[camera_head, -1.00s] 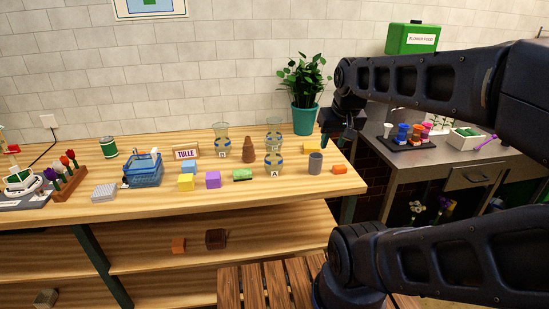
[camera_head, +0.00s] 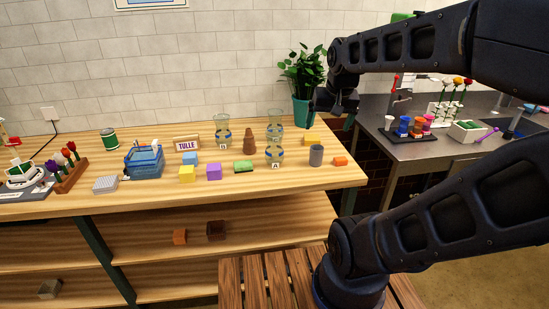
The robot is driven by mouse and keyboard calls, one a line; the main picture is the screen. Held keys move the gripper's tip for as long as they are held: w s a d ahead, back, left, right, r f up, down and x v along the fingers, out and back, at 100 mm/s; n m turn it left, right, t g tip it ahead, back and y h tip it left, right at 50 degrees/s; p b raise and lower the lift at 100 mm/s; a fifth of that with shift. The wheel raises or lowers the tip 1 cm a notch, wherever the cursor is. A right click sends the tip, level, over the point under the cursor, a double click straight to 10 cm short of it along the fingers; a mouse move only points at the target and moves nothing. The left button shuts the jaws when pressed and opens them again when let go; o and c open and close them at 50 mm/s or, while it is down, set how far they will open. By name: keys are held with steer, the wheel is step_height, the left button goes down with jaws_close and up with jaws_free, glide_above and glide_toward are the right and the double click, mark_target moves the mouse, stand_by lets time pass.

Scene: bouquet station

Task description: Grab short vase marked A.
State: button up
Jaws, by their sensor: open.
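The short glass vase marked A (camera_head: 274,153) stands upright near the front of the wooden counter, with a blue band and a label on its front. Another clear glass vase (camera_head: 275,118) stands right behind it and partly overlaps it in the picture. A glass vase marked B (camera_head: 223,133) stands further left. My gripper (camera_head: 331,112) is open and empty, up and to the right of vase A, in front of the potted plant. It is clear of vase A.
A brown cone-shaped object (camera_head: 249,143) stands just left of vase A, and a grey cup (camera_head: 316,155) to its right. A potted plant (camera_head: 301,112) stands behind my gripper.

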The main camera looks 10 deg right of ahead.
steer(key=w+a+m+g, duration=0.1)
steer(key=w+a+m, duration=0.15)
steer(key=w, duration=0.55)
steer(key=m+g, duration=0.3)
steer(key=m, duration=0.7)
glide_above(274, 149)
steer(key=w+d, duration=0.1)
steer(key=w, duration=0.1)
step_height(274, 149, down, 9)
step_height(274, 149, down, 11)
steer(key=shift+w+a, duration=0.15)
steer(key=shift+w, duration=0.3)
steer(key=shift+c, duration=0.2)
steer(key=shift+r, duration=0.1)
steer(key=c, duration=1.9)
